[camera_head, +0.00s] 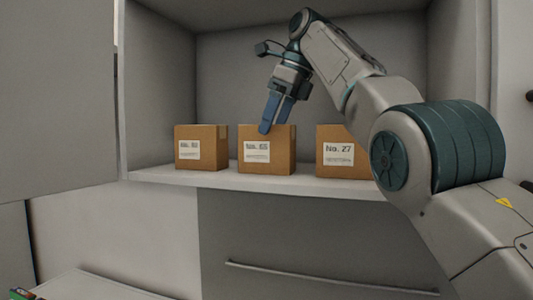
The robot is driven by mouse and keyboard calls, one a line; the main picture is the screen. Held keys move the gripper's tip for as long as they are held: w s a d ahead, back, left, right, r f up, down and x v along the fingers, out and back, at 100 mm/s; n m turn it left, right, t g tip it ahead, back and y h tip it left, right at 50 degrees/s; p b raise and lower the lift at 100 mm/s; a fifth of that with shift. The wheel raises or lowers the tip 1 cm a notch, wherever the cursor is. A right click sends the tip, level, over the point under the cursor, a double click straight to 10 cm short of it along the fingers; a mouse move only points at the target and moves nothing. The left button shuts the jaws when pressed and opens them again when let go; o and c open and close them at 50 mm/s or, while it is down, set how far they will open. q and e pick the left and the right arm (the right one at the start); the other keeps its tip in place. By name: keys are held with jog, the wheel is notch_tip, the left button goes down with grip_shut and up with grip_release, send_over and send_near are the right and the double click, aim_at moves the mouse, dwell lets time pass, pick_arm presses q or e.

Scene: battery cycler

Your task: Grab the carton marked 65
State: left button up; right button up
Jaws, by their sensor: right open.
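Three brown cartons with white labels stand in a row on the shelf. The middle carton (281,158) has a small, blurred label that seems to read No. 65. The left carton (213,148) has a label too blurred to read surely. The right carton (338,172) reads No. 27 and is partly hidden by my right arm. My right gripper (272,120) is open and empty, its blue fingers pointing down. Its fingertips overlap the top front of the middle carton in the picture; I cannot tell whether they touch it. My left gripper is not in view.
The shelf (160,173) is inside a grey cabinet with side walls and a back wall close around the cartons. Narrow gaps separate the cartons. A drawer front with a long handle (320,279) is below. A pale surface (85,288) shows at the lower left.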

aim_at(265, 139)
jog(key=b+x, duration=0.2)
jog(key=x, duration=0.2)
jog(key=shift+w+a+f, duration=0.1)
jog(key=shift+a, duration=0.2)
jog(key=shift+w+a+f, duration=0.15)
jog(key=shift+w, duration=0.15)
jog(key=shift+s, duration=0.35)
jog(key=shift+w+f, duration=0.15)
jog(key=shift+w, duration=0.05)
jog(key=shift+s, duration=0.1)
jog(key=shift+c, duration=0.7)
jog(key=c, duration=1)
